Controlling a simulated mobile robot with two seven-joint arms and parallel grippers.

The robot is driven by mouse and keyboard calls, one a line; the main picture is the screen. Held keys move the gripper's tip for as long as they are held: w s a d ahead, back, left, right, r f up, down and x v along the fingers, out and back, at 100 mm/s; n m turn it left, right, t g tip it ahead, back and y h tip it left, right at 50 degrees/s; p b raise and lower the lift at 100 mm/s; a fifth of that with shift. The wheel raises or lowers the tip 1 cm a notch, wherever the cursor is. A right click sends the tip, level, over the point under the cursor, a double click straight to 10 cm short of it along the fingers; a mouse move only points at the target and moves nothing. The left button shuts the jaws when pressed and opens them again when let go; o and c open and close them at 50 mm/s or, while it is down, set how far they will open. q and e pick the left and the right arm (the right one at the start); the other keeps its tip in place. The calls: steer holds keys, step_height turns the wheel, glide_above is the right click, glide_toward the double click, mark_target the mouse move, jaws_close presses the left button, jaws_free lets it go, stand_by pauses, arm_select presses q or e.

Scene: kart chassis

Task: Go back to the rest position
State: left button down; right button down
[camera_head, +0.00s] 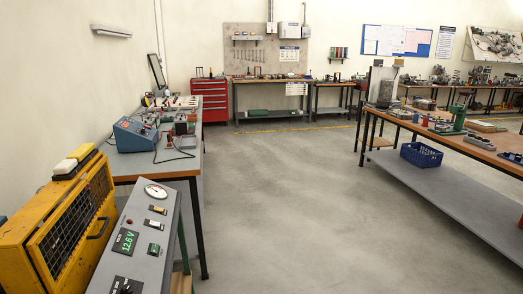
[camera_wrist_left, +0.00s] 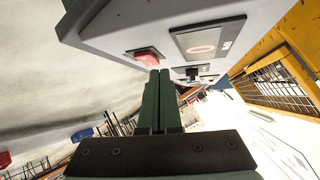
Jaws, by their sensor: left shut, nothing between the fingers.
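My left gripper (camera_wrist_left: 159,74) shows in the left wrist view as two dark green fingers pressed together, with nothing between them. Its tips are close to a red button (camera_wrist_left: 147,56) on a grey panel; whether they touch it I cannot tell. A dark-framed window with a red ring mark (camera_wrist_left: 207,38) is on the same panel. In the head view a grey instrument panel (camera_head: 151,222) with a round dial and a green "12.6 V" readout stands at the lower left. Neither gripper shows in the head view, and my right gripper is in no view.
A yellow caged box (camera_head: 67,222) stands left of the panel. A bench with a blue instrument (camera_head: 135,135) runs along the left wall. A long workbench (camera_head: 450,140) with a blue crate (camera_head: 421,155) on its lower shelf is at the right. The middle floor is clear.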

arm_select(q)
steer(key=s+d+f+g+h, duration=0.1)
steer(key=s+d+g, duration=0.15)
steer(key=s, duration=0.35)
steer(key=s+d+f+n+g+h, duration=0.1)
steer(key=s+d+g, duration=0.1)
steer(key=s+d, duration=0.3)
steer(key=s+d+f+g+h, duration=0.2)
steer(key=s, duration=0.6)
steer(key=w+d+f+t+h, duration=0.1)
steer(key=w+d+f+t, duration=0.1)
steer(key=f, duration=0.3)
steer(key=w+d+f+t, duration=0.2)
steer(key=f+t, duration=0.2)
steer(key=f, duration=0.1)
steer(key=shift+w+d+h+p, duration=0.3)
steer(key=shift+w+h, duration=0.1)
